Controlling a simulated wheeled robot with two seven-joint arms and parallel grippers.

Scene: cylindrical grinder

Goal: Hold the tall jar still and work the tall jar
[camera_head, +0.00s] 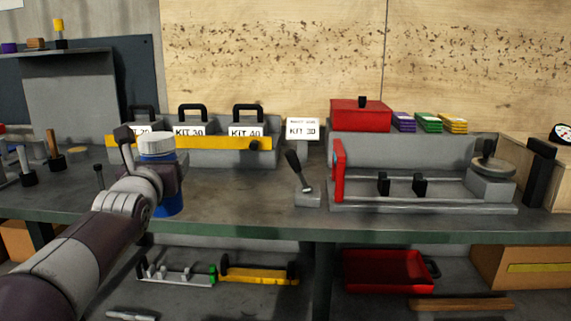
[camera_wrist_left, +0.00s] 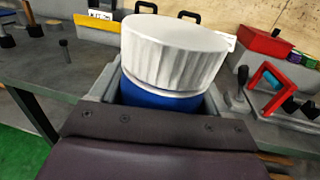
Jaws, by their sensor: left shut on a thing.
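The tall jar has a white ribbed lid (camera_head: 156,143) and a blue body (camera_head: 170,205). In the head view it stands upright at the left gripper, in front of the bench's kit boxes. In the left wrist view the white lid (camera_wrist_left: 172,52) fills the middle, with the blue body (camera_wrist_left: 165,100) below it between the jaws. My left gripper (camera_head: 160,178) is shut on the blue body, below the lid. The wrist hides part of the body, and I cannot tell whether the jar's base touches anything. My right gripper is in neither view.
Grey kit boxes (camera_head: 192,150) with a yellow bar (camera_head: 205,143) stand behind the jar. A lever (camera_head: 297,172) and a grey fixture with a red handle (camera_head: 338,170) stand to the right. A red box (camera_head: 360,116) sits behind. The bench top (camera_head: 240,195) between jar and lever is clear.

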